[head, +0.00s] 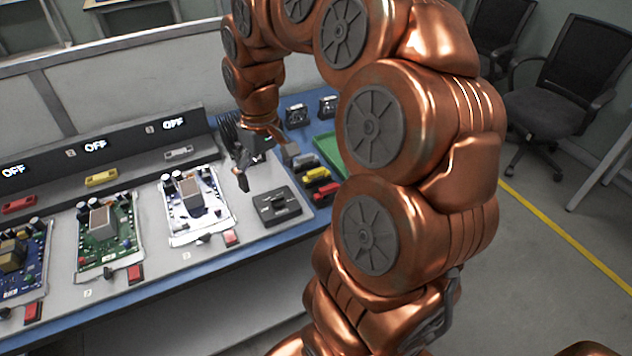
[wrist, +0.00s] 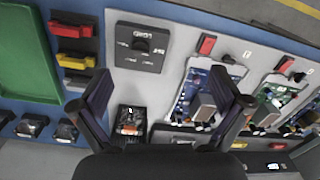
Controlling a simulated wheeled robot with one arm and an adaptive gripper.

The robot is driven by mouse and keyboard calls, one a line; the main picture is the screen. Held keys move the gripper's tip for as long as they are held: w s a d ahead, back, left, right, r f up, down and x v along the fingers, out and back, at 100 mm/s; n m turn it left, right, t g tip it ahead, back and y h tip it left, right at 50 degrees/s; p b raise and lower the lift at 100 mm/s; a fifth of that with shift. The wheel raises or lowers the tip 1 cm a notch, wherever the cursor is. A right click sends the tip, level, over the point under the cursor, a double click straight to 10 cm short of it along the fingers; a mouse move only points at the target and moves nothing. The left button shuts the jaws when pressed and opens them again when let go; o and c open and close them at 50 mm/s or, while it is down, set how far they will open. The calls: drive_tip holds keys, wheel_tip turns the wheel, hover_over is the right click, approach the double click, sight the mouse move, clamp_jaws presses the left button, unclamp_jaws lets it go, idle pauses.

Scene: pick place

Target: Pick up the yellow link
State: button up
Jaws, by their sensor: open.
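A small yellow link (head: 317,174) lies on the blue table strip between a dark and a red block in the head view. It also shows in the wrist view (wrist: 75,60), upper left, below a red block. Another yellow piece (head: 101,178) sits on the dark rack in the head view. My gripper (head: 265,167) is open and empty above the bench, left of the yellow link on the blue strip. In the wrist view my gripper (wrist: 166,95) has its fingers spread wide, with the link outside them to the left.
A red block (head: 328,189) lies beside the link. A green tray (head: 328,150) is close by. A dark box with a knob (head: 277,206) stands before my gripper. Several circuit boards (head: 196,203) fill the bench to the left, with the rack (head: 132,160) behind.

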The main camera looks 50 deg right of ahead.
drive_tip(key=w+d+f+m+b, duration=0.1)
drive_tip(key=w+d+f, duration=0.2)
drive_tip(key=d, duration=0.5)
drive_tip(key=m+b, duration=0.2)
hover_over(316, 170)
drive_tip(key=f, duration=0.4)
drive_tip(key=shift+s+d+f, duration=0.1)
drive_tip(key=shift+s+f, duration=0.15)
wheel_tip(316, 170, down, 2)
drive_tip(key=shift+f, duration=0.1)
drive_tip(key=shift+w+f+p, duration=0.2)
drive_tip(key=shift+f+p, duration=0.5)
drive_tip(key=shift+f, duration=2.1)
drive_tip(key=c, duration=0.8)
drive_tip(key=shift+c, duration=0.2)
wheel_tip(316, 170, up, 9)
drive_tip(key=shift+r+b, duration=0.1)
drive_tip(key=shift+b, duration=0.45)
drive_tip(key=shift+r, duration=1)
drive_tip(key=shift+r+p, duration=0.5)
drive_tip(key=shift+r, duration=0.7)
